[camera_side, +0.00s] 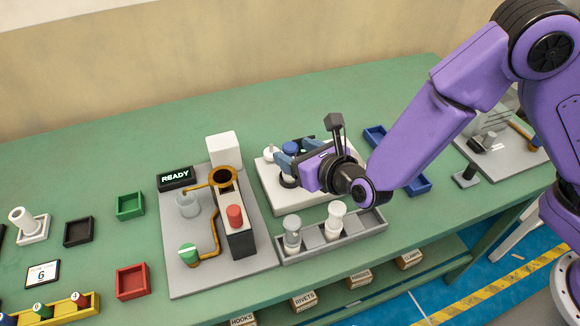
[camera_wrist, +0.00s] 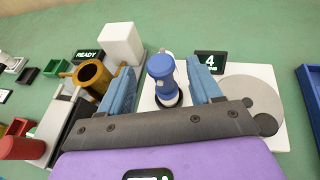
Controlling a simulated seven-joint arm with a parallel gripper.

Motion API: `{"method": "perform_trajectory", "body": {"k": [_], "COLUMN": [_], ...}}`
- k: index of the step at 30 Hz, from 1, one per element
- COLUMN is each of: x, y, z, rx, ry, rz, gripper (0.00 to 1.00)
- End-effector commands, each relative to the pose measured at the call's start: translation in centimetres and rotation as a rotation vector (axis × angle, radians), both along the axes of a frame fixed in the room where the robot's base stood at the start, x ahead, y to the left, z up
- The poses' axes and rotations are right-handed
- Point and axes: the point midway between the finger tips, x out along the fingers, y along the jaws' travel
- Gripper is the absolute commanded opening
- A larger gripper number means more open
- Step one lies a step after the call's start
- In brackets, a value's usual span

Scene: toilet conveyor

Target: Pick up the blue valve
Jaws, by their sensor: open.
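The blue valve (camera_wrist: 161,72) stands upright in the wrist view, a blue cylinder with a pale round top. It is on a white base plate (camera_wrist: 266,72), with a dark ring at its foot. My gripper (camera_wrist: 161,68) is open, its two light blue fingers one on each side of the valve, with visible gaps. In the side view my gripper (camera_side: 287,158) reaches in low over the white plate (camera_side: 270,188). The valve (camera_side: 291,146) shows only partly there, behind the fingers.
Left of the plate stands a grey station with a READY sign (camera_side: 175,179), a brass funnel (camera_side: 223,176) and a white box (camera_side: 224,148). A grey tray (camera_side: 365,225) with two white-topped pieces is in front. Blue bins (camera_side: 375,135) lie to the right. The back of the green table is clear.

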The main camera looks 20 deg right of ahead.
Motion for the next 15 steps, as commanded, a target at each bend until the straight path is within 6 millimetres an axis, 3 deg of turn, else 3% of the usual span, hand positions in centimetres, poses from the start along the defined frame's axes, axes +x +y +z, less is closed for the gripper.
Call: {"method": "perform_trajectory", "body": {"k": [6,15], "x": [2.4,2.8], "y": [0.5,0.6], "z": [-1.0,-1.1], "rx": [0.000,0.000], "ry": [0.000,0.000], "rz": [-0.001,0.000], "gripper": [0.64,0.64]}}
